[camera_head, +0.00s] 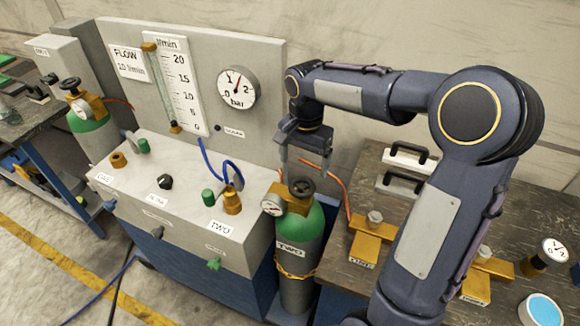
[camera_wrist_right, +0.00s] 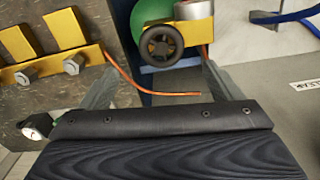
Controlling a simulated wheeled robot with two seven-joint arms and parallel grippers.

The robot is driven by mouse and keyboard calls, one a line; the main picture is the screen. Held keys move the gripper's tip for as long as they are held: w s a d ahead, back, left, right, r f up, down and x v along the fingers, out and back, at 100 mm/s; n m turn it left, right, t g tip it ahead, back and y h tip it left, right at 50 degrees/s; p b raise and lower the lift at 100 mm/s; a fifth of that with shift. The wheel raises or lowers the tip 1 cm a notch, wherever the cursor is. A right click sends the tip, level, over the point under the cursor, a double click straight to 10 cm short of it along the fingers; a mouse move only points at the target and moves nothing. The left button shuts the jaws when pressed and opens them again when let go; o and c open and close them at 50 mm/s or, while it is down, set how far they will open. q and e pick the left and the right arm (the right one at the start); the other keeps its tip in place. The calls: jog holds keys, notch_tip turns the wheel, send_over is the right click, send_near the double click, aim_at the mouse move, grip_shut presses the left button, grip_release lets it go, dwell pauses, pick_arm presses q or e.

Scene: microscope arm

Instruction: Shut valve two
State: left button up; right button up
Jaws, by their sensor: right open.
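The cylinder labelled TWO (camera_head: 297,255) is grey with a green top and stands upright at the right of the grey bench. On top is its black valve handwheel (camera_head: 301,187), with a brass regulator and a small gauge (camera_head: 273,204) beside it. My right gripper (camera_head: 304,173) is open just above the handwheel, fingers pointing down. In the right wrist view the handwheel (camera_wrist_right: 161,43) lies beyond the gap between the two fingers (camera_wrist_right: 160,80), apart from them as far as I can tell. My left gripper is out of view.
The bench (camera_head: 150,185) carries a brass fitting labelled TWO (camera_head: 232,201), green knobs and a blue hose. A panel with a flow tube and bar gauge (camera_head: 237,88) stands behind. Another green cylinder (camera_head: 88,128) is at left. A dark table with brass blocks (camera_head: 368,243) is at right.

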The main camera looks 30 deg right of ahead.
aim_at(302, 186)
jog(key=shift+w+f, duration=0.2)
jog(key=shift+w, duration=0.05)
notch_tip(302, 186, down, 8)
jog(key=shift+s+r+p, duration=0.1)
jog(key=shift+r+p, duration=0.15)
jog(key=shift+p, duration=0.25)
jog(key=c, duration=1)
